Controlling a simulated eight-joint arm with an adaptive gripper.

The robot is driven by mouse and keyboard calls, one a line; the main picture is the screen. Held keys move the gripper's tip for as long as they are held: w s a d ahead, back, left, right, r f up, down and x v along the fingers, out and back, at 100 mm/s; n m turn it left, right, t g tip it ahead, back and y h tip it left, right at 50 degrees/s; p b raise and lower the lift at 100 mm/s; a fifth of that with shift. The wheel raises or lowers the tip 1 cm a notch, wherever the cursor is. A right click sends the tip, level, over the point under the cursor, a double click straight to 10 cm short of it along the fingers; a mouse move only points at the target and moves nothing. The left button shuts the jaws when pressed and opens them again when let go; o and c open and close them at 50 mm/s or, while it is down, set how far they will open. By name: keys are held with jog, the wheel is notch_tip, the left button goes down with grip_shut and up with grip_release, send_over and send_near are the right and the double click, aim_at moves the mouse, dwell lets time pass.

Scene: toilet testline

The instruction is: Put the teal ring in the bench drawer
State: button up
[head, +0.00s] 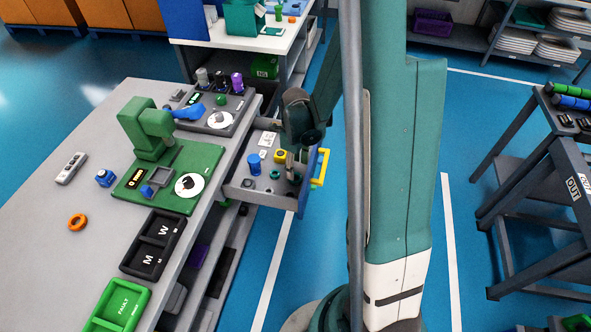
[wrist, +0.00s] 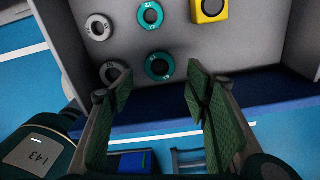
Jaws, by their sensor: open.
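The bench drawer (head: 237,190) is pulled out from the bench, with a blue front and a yellow handle (head: 319,168). A teal ring (head: 275,174) lies on its floor. The wrist view shows two teal rings inside, one nearer (wrist: 159,66) and one farther (wrist: 150,15), both lying flat with marks on their faces. My gripper (head: 292,172) is over the front part of the drawer. In the wrist view its fingers (wrist: 158,88) are open with nothing between them, and the nearer teal ring shows just beyond the gap.
The drawer also holds a yellow part (head: 280,156), a blue part (head: 253,164) and grey rings (wrist: 98,27). On the bench top are a green fixture (head: 148,130), an orange ring (head: 77,222) and a black tray (head: 153,243).

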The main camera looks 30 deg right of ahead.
notch_tip(320, 180, up, 6)
jog(key=p, duration=0.1)
jog(key=shift+r+p, duration=0.25)
jog(key=shift+p, duration=0.05)
jog(key=shift+r, duration=0.1)
dwell(0.6)
notch_tip(320, 180, up, 16)
jog(key=n+t, duration=0.3)
jog(key=n, duration=1)
send_over(296, 177)
jog(key=s+a, duration=0.5)
jog(key=a, duration=0.4)
jog(key=s+a+r+n+t, duration=0.4)
jog(key=s+a+r+n, duration=0.3)
jog(key=n, duration=0.9)
jog(key=v, duration=0.5)
jog(key=shift+s+a+f, duration=0.2)
jog(key=shift+s+f, duration=0.1)
jog(key=shift+s, duration=0.05)
